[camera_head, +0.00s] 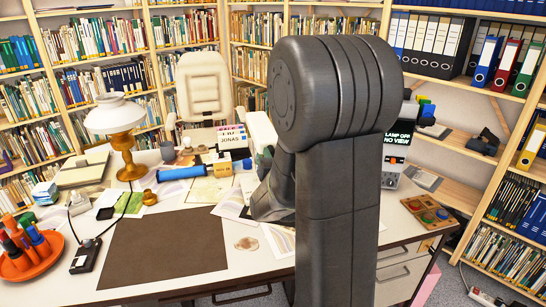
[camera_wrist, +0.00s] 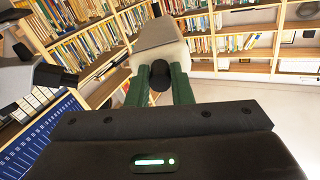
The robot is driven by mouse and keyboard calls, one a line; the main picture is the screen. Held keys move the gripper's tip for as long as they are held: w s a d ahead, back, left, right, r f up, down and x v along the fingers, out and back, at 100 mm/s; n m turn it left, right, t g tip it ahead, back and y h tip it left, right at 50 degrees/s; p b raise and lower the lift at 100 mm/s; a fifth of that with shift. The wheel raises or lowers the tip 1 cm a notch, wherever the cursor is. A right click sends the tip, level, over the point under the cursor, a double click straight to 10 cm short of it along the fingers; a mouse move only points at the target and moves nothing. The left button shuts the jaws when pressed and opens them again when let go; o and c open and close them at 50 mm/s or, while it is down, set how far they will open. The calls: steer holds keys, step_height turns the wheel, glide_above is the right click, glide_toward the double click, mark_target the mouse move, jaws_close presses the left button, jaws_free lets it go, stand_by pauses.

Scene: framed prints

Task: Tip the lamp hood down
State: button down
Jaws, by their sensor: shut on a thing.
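In the wrist view my gripper (camera_wrist: 160,82) has its two green fingers closed around a dark round knob (camera_wrist: 159,70). The knob sits at the near end of a pale, box-like hood (camera_wrist: 160,38) with a grey-brown top face, which looks like the lamp hood. The hood is tilted in this view. In the head view my own arm covers my gripper and most of what it holds. A pale body (camera_head: 261,128) shows just left of my arm; I cannot tell if it is the same hood. A display (camera_head: 398,139) right of my arm reads "LAMP OFF NO VIEW".
A table lamp with a white shade (camera_head: 114,117) stands on the left of the desk. A brown mat (camera_head: 165,250), an orange tray (camera_head: 35,262) and a blue roll (camera_head: 182,173) lie on the desk. A white chair (camera_head: 203,85) and full bookshelves stand behind.

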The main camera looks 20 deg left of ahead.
step_height(320, 180, down, 6)
steer(key=t+y+b, duration=0.1)
steer(key=t+b, duration=0.1)
steer(key=b, duration=1.3)
steer(key=shift+w+a+f+y, duration=0.15)
steer(key=shift+w+a+y, duration=0.15)
steer(key=shift+w, duration=0.05)
steer(key=c, duration=1.3)
jaws_free()
steer(key=b+v, duration=0.1)
steer(key=v, duration=1.2)
steer(key=shift+s+d, duration=0.25)
steer(key=shift+s, duration=0.1)
steer(key=shift+w+f, duration=0.1)
